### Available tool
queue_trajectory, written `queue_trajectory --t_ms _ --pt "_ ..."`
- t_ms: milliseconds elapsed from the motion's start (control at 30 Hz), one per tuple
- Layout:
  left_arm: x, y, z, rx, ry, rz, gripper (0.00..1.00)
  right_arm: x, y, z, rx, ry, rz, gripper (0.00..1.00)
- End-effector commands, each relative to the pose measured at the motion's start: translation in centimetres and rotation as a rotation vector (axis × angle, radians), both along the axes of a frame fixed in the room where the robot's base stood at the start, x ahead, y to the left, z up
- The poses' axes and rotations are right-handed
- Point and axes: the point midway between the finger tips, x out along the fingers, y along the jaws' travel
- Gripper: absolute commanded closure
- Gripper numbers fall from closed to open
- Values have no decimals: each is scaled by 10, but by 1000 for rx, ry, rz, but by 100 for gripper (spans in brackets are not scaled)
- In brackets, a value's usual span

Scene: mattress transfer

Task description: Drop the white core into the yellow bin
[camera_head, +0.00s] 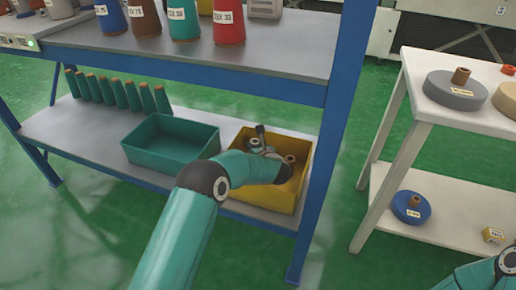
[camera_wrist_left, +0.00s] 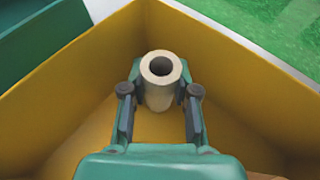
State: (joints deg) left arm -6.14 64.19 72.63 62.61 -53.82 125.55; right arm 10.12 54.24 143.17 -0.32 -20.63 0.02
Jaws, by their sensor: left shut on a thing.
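The white core (camera_wrist_left: 160,84) is a short, pale cream tube with a dark hole. In the left wrist view it sits between the two fingers of my left gripper (camera_wrist_left: 160,95), which is shut on it. The gripper and core are down inside the yellow bin (camera_wrist_left: 68,85), near one corner. I cannot tell whether the core touches the floor of the bin. In the head view the yellow bin (camera_head: 262,200) stands on the lower shelf, with my left gripper (camera_head: 262,146) reaching into it. My right gripper is out of the frame.
A green bin (camera_head: 170,124) stands left of the yellow one. Several green cones (camera_head: 115,92) line the shelf farther left. A blue post (camera_head: 335,130) rises just right of the yellow bin. A white table (camera_head: 450,112) with a grey roll (camera_head: 450,95) stands at the right.

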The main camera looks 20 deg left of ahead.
Motion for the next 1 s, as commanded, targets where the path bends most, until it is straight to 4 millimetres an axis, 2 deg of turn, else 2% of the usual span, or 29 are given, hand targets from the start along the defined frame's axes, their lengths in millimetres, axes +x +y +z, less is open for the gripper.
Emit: queue_trajectory --t_ms 400,433,567,867,1000 --pt "0 0 -6 0 0 0 100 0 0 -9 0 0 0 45" --pt "0 0 -6 0 0 0 66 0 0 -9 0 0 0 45" --pt "0 0 -6 0 0 0 46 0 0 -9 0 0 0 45" --pt "0 0 -6 0 0 0 46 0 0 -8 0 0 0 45" --pt "0 0 1 0 0 0 46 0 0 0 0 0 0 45"
